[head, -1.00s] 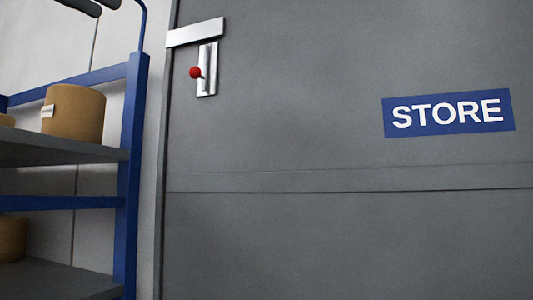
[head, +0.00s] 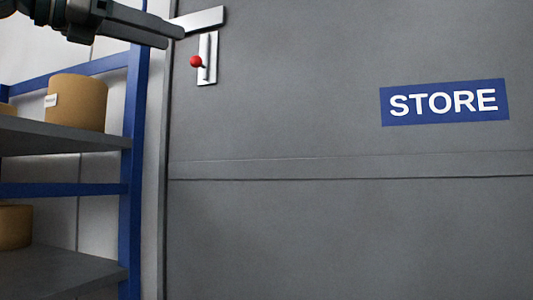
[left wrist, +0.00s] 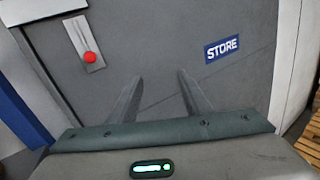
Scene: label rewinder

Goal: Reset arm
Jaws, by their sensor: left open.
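My left gripper (head: 158,29) comes in at the top left of the head view, in front of the shelf post and close to the door handle in the picture. In the left wrist view its two fingers (left wrist: 159,90) stand apart with nothing between them. The grey door (head: 330,230) carries a metal handle plate with a red knob (head: 195,62); the knob also shows in the left wrist view (left wrist: 89,57), up and left of the fingers. My right gripper is in neither view.
A blue-framed shelf rack (head: 132,160) with tan rolls (head: 77,102) stands left of the door. A blue STORE sign (head: 444,102) is on the door. A wooden pallet (left wrist: 310,144) shows at the right edge of the left wrist view. The door front is otherwise clear.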

